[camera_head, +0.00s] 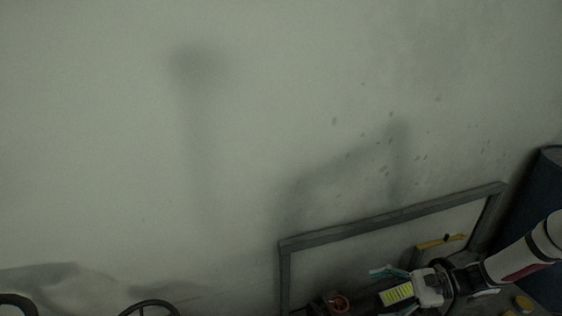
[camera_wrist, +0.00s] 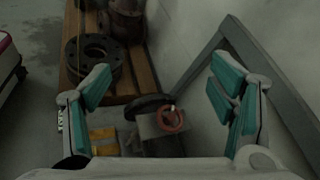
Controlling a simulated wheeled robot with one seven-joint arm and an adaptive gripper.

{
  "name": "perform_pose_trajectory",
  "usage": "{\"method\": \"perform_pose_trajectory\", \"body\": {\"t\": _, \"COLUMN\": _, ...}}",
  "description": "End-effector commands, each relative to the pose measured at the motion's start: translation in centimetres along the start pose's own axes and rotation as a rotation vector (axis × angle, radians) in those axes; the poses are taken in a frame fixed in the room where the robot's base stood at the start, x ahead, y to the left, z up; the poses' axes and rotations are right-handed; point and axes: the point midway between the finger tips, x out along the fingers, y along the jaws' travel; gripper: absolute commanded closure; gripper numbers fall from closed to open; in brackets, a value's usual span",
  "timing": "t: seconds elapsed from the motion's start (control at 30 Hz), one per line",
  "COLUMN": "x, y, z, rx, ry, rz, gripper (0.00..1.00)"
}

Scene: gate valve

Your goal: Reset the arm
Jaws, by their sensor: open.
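My gripper (camera_wrist: 160,100) shows in the wrist view with its two teal-padded fingers spread wide apart and nothing between them. In the head view my gripper (camera_head: 385,287) is at the lower right, in front of the grey frame, at the end of my white arm. A small red handwheel (camera_wrist: 170,119) lies beyond the fingers in the wrist view, apart from them.
A grey frame (camera_head: 390,218) stands against the pale wall. A dark blue cylinder (camera_head: 546,190) is at the right. Two dark handwheels (camera_head: 150,305) are cut off at the lower left. A wooden bench (camera_wrist: 143,70) bears a black flange (camera_wrist: 92,62) and a rusty cylinder (camera_wrist: 127,18).

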Motion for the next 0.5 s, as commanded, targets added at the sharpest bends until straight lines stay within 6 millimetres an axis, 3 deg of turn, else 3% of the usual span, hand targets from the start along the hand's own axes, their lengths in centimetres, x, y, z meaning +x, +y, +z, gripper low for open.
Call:
{"method": "perform_pose_trajectory", "body": {"t": 0.03, "x": -0.3, "y": -0.5, "z": 1.9, "rx": -0.043, "ry": 0.021, "rz": 0.059, "gripper": 0.23}}
{"method": "perform_pose_trajectory", "body": {"t": 0.2, "x": -0.9, "y": -0.9, "z": 7.5, "rx": -0.164, "ry": 0.081, "rz": 0.234, "gripper": 0.23}}
{"method": "perform_pose_trajectory", "body": {"t": 0.5, "x": -1.9, "y": -0.2, "z": 17.6, "rx": -0.371, "ry": 0.193, "rz": 0.515, "gripper": 0.23}}
